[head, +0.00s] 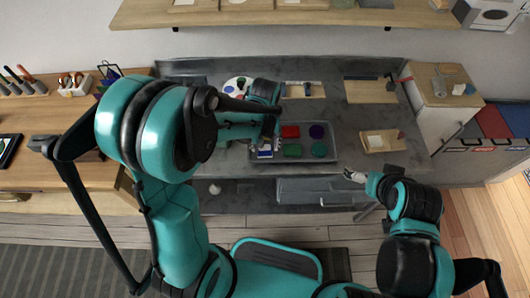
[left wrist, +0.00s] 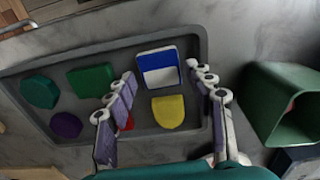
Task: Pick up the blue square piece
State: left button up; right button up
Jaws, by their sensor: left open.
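The blue square piece (left wrist: 158,66) has a blue face and a white part and lies in a grey tray (left wrist: 200,40) in the left wrist view. In the head view its blue and white (head: 265,151) shows at the tray's left end, partly hidden by my left arm. My left gripper (left wrist: 162,73) is open, its fingertips on either side of the blue piece; nothing is held. I cannot tell its height above the piece. My right gripper (head: 354,176) is right of the tray, near the counter's front edge; its finger state is unclear.
The tray also holds a yellow piece (left wrist: 168,111), a red piece (head: 290,131), a purple piece (head: 316,131) and green pieces (left wrist: 92,78). A green container (left wrist: 262,105) stands right of the tray in the wrist view. Wooden boards (head: 370,91) lie farther back.

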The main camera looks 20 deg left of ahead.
pick_arm(q)
jog(key=shift+f, duration=0.9)
jog(key=shift+r, duration=0.1)
jog(key=shift+c, duration=0.2)
jog(key=c, duration=0.9)
jog(key=shift+r, duration=0.1)
